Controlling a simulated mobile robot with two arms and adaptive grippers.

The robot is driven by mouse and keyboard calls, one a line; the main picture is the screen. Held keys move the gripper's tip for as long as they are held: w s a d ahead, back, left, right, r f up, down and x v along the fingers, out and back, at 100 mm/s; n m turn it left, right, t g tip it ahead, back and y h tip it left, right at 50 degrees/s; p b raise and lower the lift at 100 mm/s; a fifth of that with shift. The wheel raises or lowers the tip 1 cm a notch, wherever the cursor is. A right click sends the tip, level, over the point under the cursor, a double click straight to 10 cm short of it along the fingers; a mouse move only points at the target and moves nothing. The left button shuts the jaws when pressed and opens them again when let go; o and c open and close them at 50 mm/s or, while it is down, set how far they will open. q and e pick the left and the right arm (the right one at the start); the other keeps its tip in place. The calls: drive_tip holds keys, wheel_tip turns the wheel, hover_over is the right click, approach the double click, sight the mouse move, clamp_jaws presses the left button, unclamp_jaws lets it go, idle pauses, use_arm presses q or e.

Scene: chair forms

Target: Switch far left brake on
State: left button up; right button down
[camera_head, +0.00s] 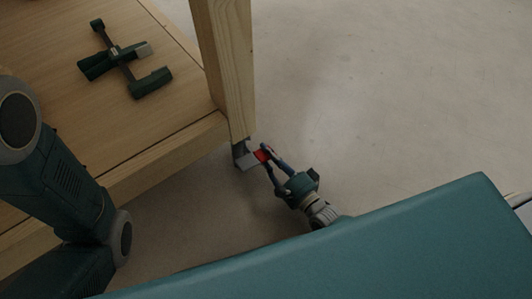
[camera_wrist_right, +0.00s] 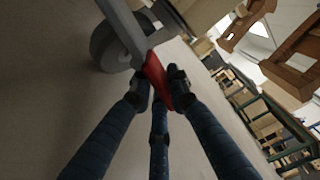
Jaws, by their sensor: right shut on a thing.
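A wooden post (camera_head: 229,65) ends in a small grey caster (camera_head: 240,149) near the floor. In the right wrist view the caster's grey wheel (camera_wrist_right: 106,46) stands beside a grey metal fork, with a red brake lever (camera_wrist_right: 156,80) reaching toward me. The red lever also shows as a small patch in the head view (camera_head: 261,156). My right gripper (camera_head: 267,155) is shut on the red lever, its dark blue fingers (camera_wrist_right: 161,92) around it. I cannot tell the brake's exact position. My left arm shows at the left, but its gripper is out of view.
A wooden top (camera_head: 150,125) joins the post, and a green clamp-like tool (camera_head: 127,66) lies on it. The grey floor (camera_head: 400,90) to the right of the post is clear. In the right wrist view, wooden furniture (camera_wrist_right: 298,50) and green-framed shelves stand in the background.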

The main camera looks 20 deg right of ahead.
drive_tip(key=shift+s+f, duration=0.1)
idle(0.3)
drive_tip(key=c, duration=1.7)
unclamp_jaws()
drive_tip(key=shift+o, duration=0.2)
drive_tip(key=v, duration=1.2)
